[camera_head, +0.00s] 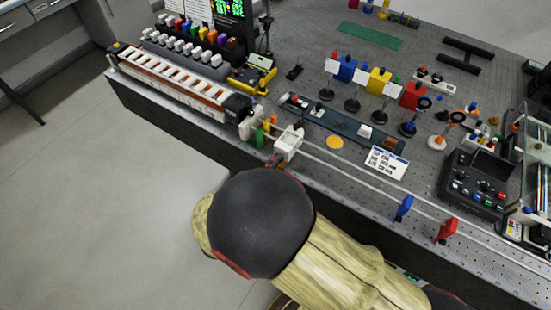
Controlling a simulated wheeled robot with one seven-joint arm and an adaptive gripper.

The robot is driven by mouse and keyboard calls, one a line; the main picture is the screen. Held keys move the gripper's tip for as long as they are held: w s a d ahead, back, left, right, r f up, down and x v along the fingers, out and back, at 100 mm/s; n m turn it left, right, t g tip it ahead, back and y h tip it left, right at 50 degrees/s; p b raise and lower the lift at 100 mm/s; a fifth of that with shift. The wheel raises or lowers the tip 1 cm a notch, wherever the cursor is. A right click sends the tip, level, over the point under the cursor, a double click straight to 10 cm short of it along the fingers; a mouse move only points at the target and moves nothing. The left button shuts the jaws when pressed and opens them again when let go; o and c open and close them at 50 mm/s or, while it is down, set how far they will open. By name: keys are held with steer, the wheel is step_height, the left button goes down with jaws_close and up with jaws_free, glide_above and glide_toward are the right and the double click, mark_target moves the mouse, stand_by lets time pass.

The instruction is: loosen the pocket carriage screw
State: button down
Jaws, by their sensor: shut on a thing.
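A white block-shaped carriage (288,142) sits on the pale rail along the bench's front edge. I take it to be the pocket carriage. My gripper (275,161) is at the carriage's near-left side, mostly hidden behind my dark rounded wrist. Only a small dark part of it shows, against the carriage. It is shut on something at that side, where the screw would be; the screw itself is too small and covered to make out.
A long slotted rack (170,78) lies further left. Blue (404,208) and red (446,231) plates stand on the rail to the right. A white label card (386,163) lies behind the rail.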

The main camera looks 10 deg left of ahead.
steer(key=n+p, duration=0.4)
steer(key=n, duration=0.1)
steer(key=n+p, duration=0.4)
steer(key=n, duration=0.1)
steer(key=shift+d+f, duration=0.15)
steer(key=shift+f, duration=0.05)
steer(key=shift+s+n, duration=0.1)
steer(key=shift+n, duration=0.3)
steer(key=c, duration=2.1)
jaws_free()
steer(key=shift+r, duration=0.1)
steer(key=v, duration=1.2)
